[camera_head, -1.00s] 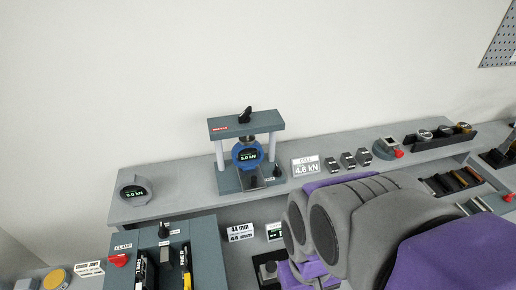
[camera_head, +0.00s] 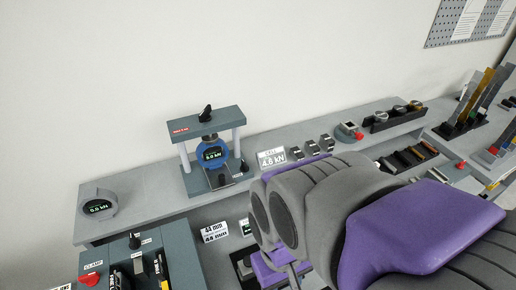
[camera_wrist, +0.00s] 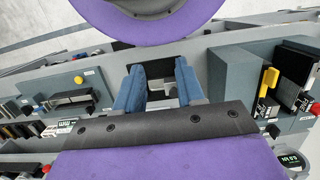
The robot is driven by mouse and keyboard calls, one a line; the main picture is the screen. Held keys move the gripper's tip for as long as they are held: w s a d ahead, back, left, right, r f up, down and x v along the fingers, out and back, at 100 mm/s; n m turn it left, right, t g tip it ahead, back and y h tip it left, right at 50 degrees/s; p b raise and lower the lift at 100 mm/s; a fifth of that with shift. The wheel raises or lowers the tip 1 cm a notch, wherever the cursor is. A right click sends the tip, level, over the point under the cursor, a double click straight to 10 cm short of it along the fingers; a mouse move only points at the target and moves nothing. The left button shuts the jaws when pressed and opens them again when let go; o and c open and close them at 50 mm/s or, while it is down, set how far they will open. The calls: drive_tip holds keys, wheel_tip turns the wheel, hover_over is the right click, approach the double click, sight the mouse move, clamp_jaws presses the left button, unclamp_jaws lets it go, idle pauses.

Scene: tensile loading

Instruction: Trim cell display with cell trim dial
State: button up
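In the head view a small press frame (camera_head: 205,128) stands on the back shelf, with a blue round cell and its lit green display (camera_head: 212,154) inside. The digits look like about 5.0 kN. A white card (camera_head: 271,157) to its right reads CELL 4.6 kN. A black knob (camera_head: 205,113) sits on top of the frame, and a smaller dark knob (camera_head: 244,167) sits at its base; I cannot tell which is the cell trim dial. My gripper (camera_wrist: 158,75) shows in the wrist view with its two blue fingers apart and nothing clearly held. My arm hides it in the head view.
A round grey gauge (camera_head: 98,205) with a green readout stands at the shelf's left end. Several small dark blocks (camera_head: 312,148) and a red-knobbed device (camera_head: 349,132) lie right of the card. A clamp unit (camera_head: 140,262) stands lower left. My arm covers the lower right.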

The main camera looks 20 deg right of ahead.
drive_tip(key=w+d+r+t+b, duration=0.1)
drive_tip(key=w+d+t, duration=0.1)
drive_tip(key=w, duration=0.8)
drive_tip(key=w+d+r+t+b, duration=0.1)
drive_tip(key=w+r+b, duration=0.1)
drive_tip(key=w, duration=0.8)
drive_tip(key=t+b, duration=0.2)
drive_tip(key=t, duration=0.1)
approach(244, 163)
drive_tip(key=b+x, duration=0.3)
drive_tip(key=x, duration=0.6)
clamp_jaws()
